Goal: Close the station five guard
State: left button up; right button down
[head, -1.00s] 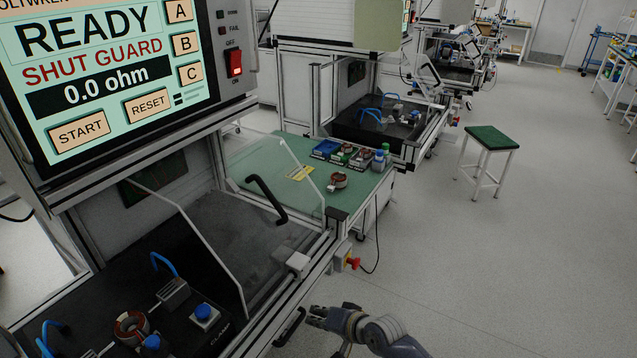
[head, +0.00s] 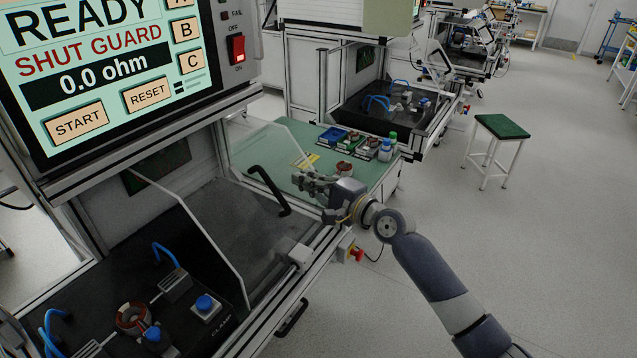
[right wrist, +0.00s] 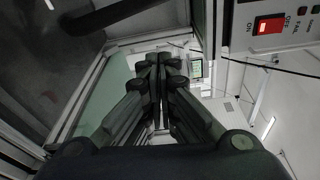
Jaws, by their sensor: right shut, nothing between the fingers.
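The station's guard (head: 217,252) is a clear panel with pale edges. It stands open, out in front of the dark test bay. Its black bar handle (head: 268,190) shows at centre in the head view. A dark bar (right wrist: 103,16), probably this handle, crosses the top left of the right wrist view. My right gripper (head: 303,184) is shut and empty, just right of the handle with a small gap. Its closed fingers (right wrist: 158,65) show in the right wrist view. The screen (head: 95,75) reads READY, SHUT GUARD and 0.0 ohm. My left gripper is out of view.
A wound stator (head: 132,318) sits in the bay near blue-handled clamps and a blue button (head: 205,304). A red knob (head: 357,254) sits at the front rail. A green-topped bench (head: 300,140) with bins is behind.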

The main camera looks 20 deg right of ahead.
jog(key=x, duration=0.2)
jog(key=p+x, duration=0.1)
jog(key=shift+w+a+r, duration=0.15)
jog(key=shift+w+a, duration=0.05)
jog(key=shift+a, duration=0.25)
jog(key=shift+s+a+r+p, duration=0.15)
jog(key=shift+s+a+p, duration=0.7)
jog(key=shift+s+p, duration=0.25)
jog(key=shift+s+a, duration=0.2)
jog(key=shift+s, duration=0.05)
jog(key=shift+w, duration=0.1)
jog(key=shift+a, duration=0.15)
